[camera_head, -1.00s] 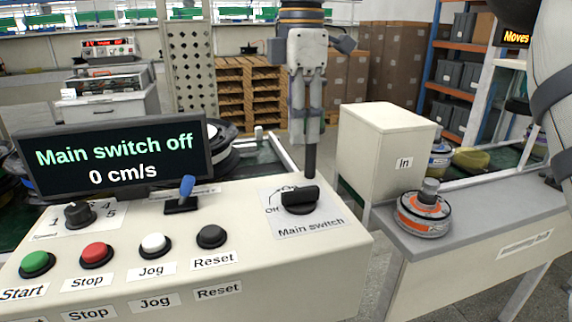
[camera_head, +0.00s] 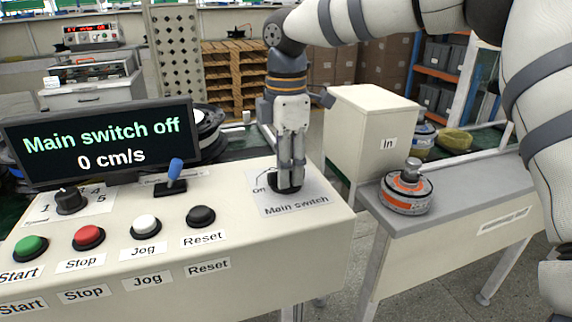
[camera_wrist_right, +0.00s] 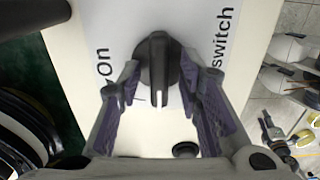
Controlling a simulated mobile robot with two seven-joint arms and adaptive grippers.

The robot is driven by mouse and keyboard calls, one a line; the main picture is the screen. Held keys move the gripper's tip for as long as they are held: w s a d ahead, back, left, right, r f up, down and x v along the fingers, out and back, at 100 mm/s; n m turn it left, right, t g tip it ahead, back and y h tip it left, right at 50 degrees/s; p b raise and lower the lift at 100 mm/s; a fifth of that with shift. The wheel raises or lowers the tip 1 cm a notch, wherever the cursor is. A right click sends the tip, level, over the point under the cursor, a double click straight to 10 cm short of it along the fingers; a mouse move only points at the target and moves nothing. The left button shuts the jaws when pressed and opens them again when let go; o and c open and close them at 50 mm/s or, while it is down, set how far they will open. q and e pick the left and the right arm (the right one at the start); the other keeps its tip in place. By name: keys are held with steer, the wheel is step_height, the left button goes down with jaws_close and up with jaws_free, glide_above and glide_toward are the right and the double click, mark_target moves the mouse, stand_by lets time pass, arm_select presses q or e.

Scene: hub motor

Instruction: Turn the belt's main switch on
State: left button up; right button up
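The main switch is a black rotary knob (camera_head: 283,187) on the white "Main switch" plate (camera_head: 300,204) of the beige control panel. It also shows in the right wrist view as the knob (camera_wrist_right: 157,62), its grip bar pointing along the fingers, with the "On" label to its left. My right gripper (camera_head: 290,178) points down over the knob and partly hides it. In the right wrist view, the fingers of the right gripper (camera_wrist_right: 161,78) are open on either side of the knob, with gaps visible. The display (camera_head: 97,145) reads "Main switch off, 0 cm/s". My left gripper is not in view.
The panel carries a blue-tipped lever (camera_head: 174,170), a speed knob (camera_head: 70,201) and green, red, white and black buttons, including Reset (camera_head: 200,216). To the right stand a beige "In" box (camera_head: 362,130) and an orange-banded motor (camera_head: 406,190) on a grey table.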

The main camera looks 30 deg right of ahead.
jaws_close()
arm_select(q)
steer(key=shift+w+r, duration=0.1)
arm_select(e)
steer(key=shift+r, duration=0.1)
steer(key=shift+m+p, duration=0.35)
steer(key=shift+m, duration=1.55)
steer(key=m, duration=0.2)
steer(key=shift+m, duration=0.3)
steer(key=m, duration=0.4)
steer(key=shift+m, duration=0.3)
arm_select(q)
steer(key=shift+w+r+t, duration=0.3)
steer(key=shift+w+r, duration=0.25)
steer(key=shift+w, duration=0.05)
arm_select(e)
steer(key=m, duration=0.6)
steer(key=shift+m, duration=0.6)
